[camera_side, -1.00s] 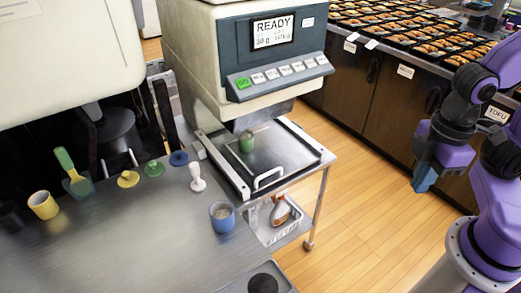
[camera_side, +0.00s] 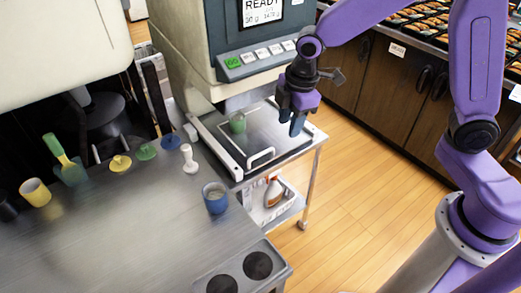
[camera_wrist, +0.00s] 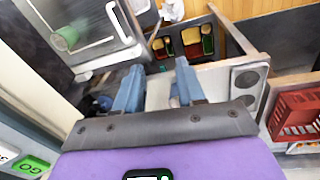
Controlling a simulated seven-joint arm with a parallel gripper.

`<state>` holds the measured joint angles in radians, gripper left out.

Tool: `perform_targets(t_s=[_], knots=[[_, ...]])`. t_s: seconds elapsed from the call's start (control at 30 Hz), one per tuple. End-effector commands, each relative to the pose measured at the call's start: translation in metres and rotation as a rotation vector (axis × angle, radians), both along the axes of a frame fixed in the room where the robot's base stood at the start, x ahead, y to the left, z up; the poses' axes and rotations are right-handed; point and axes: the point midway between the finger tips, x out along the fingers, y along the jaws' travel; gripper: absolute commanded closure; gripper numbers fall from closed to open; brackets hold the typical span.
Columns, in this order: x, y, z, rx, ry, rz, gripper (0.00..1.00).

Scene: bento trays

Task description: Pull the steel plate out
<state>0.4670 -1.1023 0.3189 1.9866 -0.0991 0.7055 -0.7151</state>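The steel plate (camera_side: 268,136) lies flat on a small stand under the machine, with a white bar handle (camera_side: 261,157) at its front edge. My gripper (camera_side: 292,125) points down above the plate's right side, apart from the handle.
The machine (camera_side: 240,60) stands behind the plate. A steel worktop (camera_side: 120,235) at the left holds a blue cup (camera_side: 215,198), a white stamp-like tool (camera_side: 189,160) and several coloured pieces. A spray bottle (camera_side: 273,192) sits on the shelf below.

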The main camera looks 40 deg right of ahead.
Motion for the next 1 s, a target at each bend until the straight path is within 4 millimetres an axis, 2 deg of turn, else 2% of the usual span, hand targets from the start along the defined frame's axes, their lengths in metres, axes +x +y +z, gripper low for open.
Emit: perform_targets(t_s=[0.03,0.1,0.2,0.33,0.43,0.63,1.0], knots=[[0.021,0.000,-0.009,-0.009,-0.006,0.017,0.61],[0.045,-0.002,-0.020,-0.020,-0.018,0.049,0.61],[0.074,-0.007,-0.032,-0.033,-0.034,0.089,0.61],[0.098,-0.012,-0.044,-0.046,-0.047,0.125,0.61],[0.106,-0.016,-0.049,-0.051,-0.052,0.139,0.61],[0.111,-0.016,-0.063,-0.054,-0.052,0.143,0.61],[0.123,-0.016,-0.126,-0.054,-0.051,0.142,0.61]])
